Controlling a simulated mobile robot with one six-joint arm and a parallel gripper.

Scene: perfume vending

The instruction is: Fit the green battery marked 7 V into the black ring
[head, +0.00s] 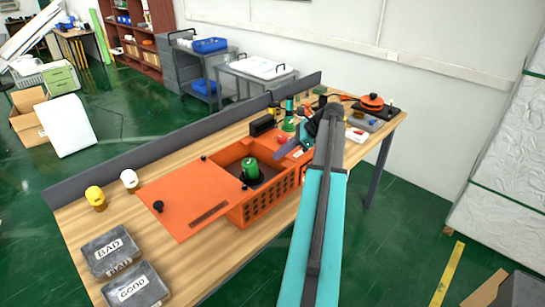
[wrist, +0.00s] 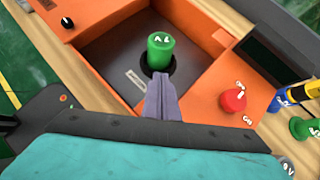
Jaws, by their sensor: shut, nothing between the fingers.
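The green battery (head: 250,168) stands upright inside the open orange box (head: 262,209). In the wrist view the green battery (wrist: 160,52) shows a white marking that reads upside down as 7 V. The black ring (wrist: 147,69) shows around its lower end; how deep the battery sits in it I cannot tell. My gripper (head: 279,153) is over the box's right side. In the wrist view my gripper's grey fingers (wrist: 160,82) are shut with nothing between them, and their tips appear just in front of the battery and cover part of the ring.
A red button (wrist: 233,100) is on the box's panel. Another green battery (wrist: 303,128) and a blue-and-yellow one (wrist: 283,99) stand to the right. BAD (head: 108,252) and GOOD (head: 136,287) trays lie at the table's front left, near yellow (head: 95,197) and white (head: 129,180) pieces.

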